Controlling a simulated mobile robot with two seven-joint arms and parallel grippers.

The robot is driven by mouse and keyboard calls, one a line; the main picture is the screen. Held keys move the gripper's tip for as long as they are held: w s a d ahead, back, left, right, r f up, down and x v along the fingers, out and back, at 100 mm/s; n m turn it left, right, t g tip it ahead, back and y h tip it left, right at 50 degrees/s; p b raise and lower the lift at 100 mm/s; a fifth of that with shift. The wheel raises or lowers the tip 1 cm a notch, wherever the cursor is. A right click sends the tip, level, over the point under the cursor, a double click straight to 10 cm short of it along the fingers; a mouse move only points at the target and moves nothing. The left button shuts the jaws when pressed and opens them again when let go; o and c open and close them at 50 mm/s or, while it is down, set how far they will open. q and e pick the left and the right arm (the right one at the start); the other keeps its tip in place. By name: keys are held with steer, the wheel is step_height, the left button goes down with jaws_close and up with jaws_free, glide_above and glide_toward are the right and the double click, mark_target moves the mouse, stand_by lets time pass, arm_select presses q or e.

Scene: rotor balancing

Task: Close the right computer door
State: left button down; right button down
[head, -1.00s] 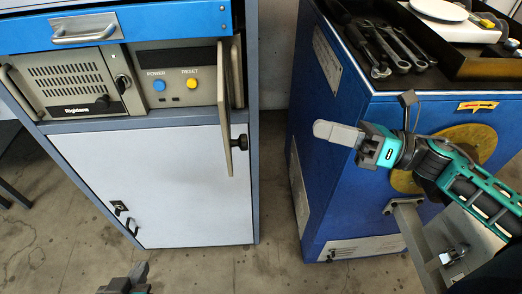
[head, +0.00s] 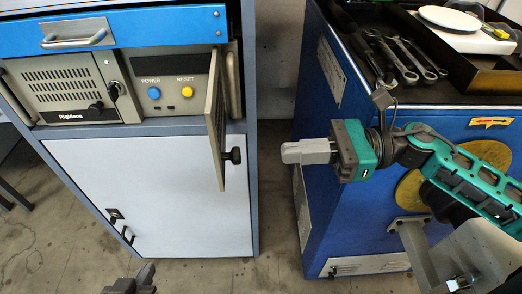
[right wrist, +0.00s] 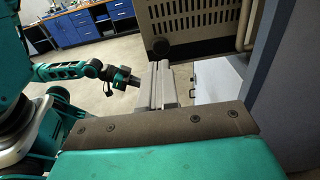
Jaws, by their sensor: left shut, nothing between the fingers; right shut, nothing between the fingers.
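The right computer door (head: 214,118) stands open, jutting out from the right side of the computer front and seen nearly edge-on in the head view. Its black knob (head: 234,155) sticks out to the right. In the right wrist view the door's vented face (right wrist: 205,28) and the knob (right wrist: 160,46) lie beyond my fingers. My right gripper (head: 285,153) is shut and empty, pointing left, to the right of the knob and apart from it in the head view. My left gripper (head: 146,274) is at the bottom edge, shut and empty; it also shows in the right wrist view (right wrist: 134,80).
The computer (head: 70,95) sits in a cabinet, below a blue drawer (head: 130,27) and above a white cabinet door (head: 160,190). A blue workbench (head: 345,220) with wrenches on top stands right, behind my right arm. A floor gap separates cabinet and bench.

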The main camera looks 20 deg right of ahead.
steer(key=x, duration=0.6)
steer(key=shift+p, duration=0.4)
steer(key=shift+a, duration=0.15)
